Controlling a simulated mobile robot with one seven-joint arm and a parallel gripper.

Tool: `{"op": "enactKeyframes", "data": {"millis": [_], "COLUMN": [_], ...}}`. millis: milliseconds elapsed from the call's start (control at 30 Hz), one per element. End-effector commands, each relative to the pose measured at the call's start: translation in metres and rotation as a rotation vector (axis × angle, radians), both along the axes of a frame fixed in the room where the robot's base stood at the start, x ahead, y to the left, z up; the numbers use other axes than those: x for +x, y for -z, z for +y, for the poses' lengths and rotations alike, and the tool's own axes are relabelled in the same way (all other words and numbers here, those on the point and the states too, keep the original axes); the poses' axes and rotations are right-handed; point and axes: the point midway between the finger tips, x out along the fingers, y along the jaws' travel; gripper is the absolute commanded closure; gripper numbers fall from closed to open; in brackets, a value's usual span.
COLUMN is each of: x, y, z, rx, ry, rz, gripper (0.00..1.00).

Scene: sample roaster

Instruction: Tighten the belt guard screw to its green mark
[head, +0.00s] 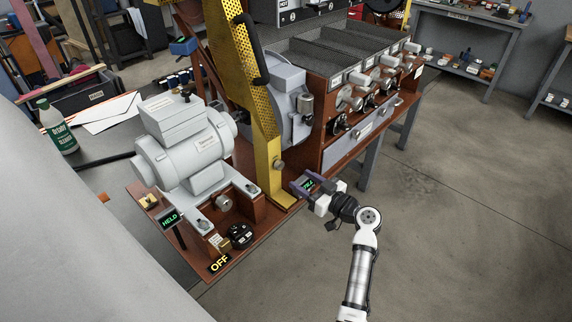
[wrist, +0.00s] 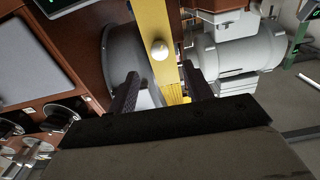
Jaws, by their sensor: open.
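The belt guard (head: 262,110) is a tall yellow perforated strip standing between the grey motor and the roaster drum; it also shows in the wrist view (wrist: 160,22). The belt guard screw (head: 279,165) is a small round pale head low on the guard. In the wrist view the screw (wrist: 159,50) appears as a shiny knob beyond the fingertips. My gripper (wrist: 160,85) is open and empty, with its two dark fingers on either side of the guard in the picture, apart from the screw. I cannot make out a green mark on the screw.
A small display (head: 308,183) with green text is close to my gripper in the head view. The grey motor (head: 192,140) sits left of the guard, by signs reading HELD (head: 170,218) and OFF (head: 219,264). Sample roaster handles (head: 350,100) line the right. Floor at right is clear.

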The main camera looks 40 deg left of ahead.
Motion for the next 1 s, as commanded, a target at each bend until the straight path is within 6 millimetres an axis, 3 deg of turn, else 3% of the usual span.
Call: {"op": "enactKeyframes", "data": {"millis": [200,400,833,1000], "x": [0.003,0.006,0.007,0.007], "y": [-0.004,-0.002,0.000,0.000], "z": [0.047,0.073,0.083,0.083], "rx": [-0.002,-0.001,0.000,-0.001], "ry": [-0.003,-0.001,0.001,0.001], "rz": [0.001,0.001,-0.001,0.000], "gripper": [0.50,0.50,0.50,0.72]}}
